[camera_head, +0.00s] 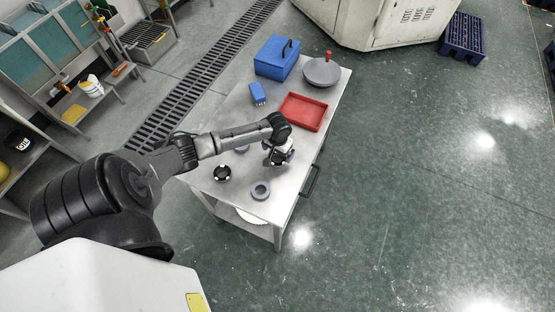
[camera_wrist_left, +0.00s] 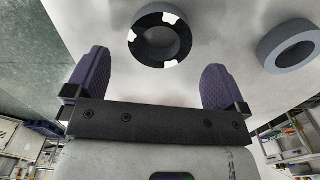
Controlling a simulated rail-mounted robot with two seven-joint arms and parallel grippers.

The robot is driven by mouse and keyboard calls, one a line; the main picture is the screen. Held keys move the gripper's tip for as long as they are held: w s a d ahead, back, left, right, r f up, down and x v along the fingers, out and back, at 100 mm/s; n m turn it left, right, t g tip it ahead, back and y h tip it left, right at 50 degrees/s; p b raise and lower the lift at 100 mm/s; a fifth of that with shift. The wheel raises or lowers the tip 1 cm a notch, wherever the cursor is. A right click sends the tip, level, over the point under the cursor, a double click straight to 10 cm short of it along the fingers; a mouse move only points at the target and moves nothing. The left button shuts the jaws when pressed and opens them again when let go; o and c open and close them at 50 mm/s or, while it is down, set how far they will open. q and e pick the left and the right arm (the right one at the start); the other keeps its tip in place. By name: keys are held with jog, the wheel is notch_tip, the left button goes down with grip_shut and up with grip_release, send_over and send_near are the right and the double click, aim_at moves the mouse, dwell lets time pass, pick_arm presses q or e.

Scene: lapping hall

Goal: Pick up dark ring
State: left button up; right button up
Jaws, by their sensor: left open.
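A dark ring with white patches (camera_head: 216,173) lies on the grey table at its near left part in the head view. My left gripper (camera_head: 279,157) is over the table to the right of that ring; dark and white shapes show at its tip, and I cannot tell there what is ring and what is gripper. In the left wrist view, a dark ring with white patches (camera_wrist_left: 139,38) lies ahead of the gap between my open left fingers (camera_wrist_left: 158,85), with nothing held. Whether it is the same ring as in the head view is unclear. My right gripper is out of view.
Grey rings lie on the table (camera_head: 213,186): one near the front (camera_head: 254,190), one partly behind my arm (camera_head: 241,149). A grey ring also shows in the wrist view (camera_wrist_left: 271,48). A red tray (camera_head: 303,112), blue box (camera_head: 277,58), blue block (camera_head: 257,94) and grey disc (camera_head: 322,73) stand farther back.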

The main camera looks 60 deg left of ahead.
aim_at(278, 161)
pick_arm(q)
jog(key=shift+s+d+f+b, duration=0.1)
jog(key=shift+f+b, duration=0.05)
jog(key=shift+f, duration=1.05)
jog(key=shift+s+d+f+b, duration=0.1)
jog(key=shift+f+b, duration=0.05)
jog(key=shift+f, duration=1)
jog(key=c, duration=1)
